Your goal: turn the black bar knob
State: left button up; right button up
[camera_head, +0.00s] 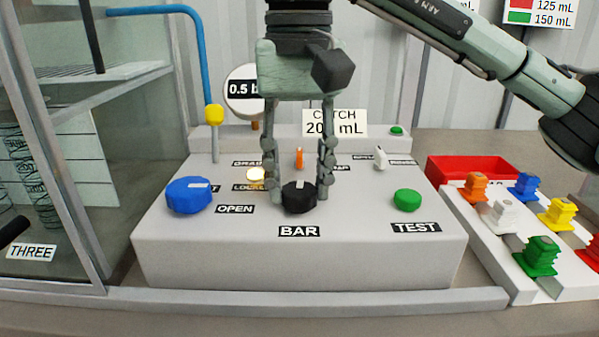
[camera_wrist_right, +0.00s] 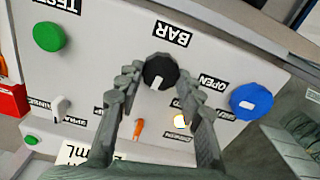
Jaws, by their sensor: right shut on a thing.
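The black bar knob (camera_head: 299,199) sits on the sloped top of the grey panel, just above the BAR label (camera_head: 299,231). My right gripper (camera_head: 297,190) points down over it with one finger on each side, shut on the knob. The wrist view also shows the black knob (camera_wrist_right: 160,72) between the fingertips of my right gripper (camera_wrist_right: 158,84). The knob's white mark points toward the back of the panel, away from the BAR label. My left gripper is not in view.
A blue knob (camera_head: 189,195) is left of the gripper and a green button (camera_head: 407,201) right. An orange lever (camera_head: 299,158), a lit lamp (camera_head: 256,174) and a white switch (camera_head: 379,156) lie behind. A gauge (camera_head: 243,93) stands at the back. Coloured parts and a red tray (camera_head: 470,167) are right.

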aim_at(298, 188)
jog(key=shift+r+n, duration=0.1)
jog(key=shift+n, duration=0.4)
jog(key=o, duration=1.2)
jog(key=shift+c, duration=0.2)
notch_tip(298, 188, up, 12)
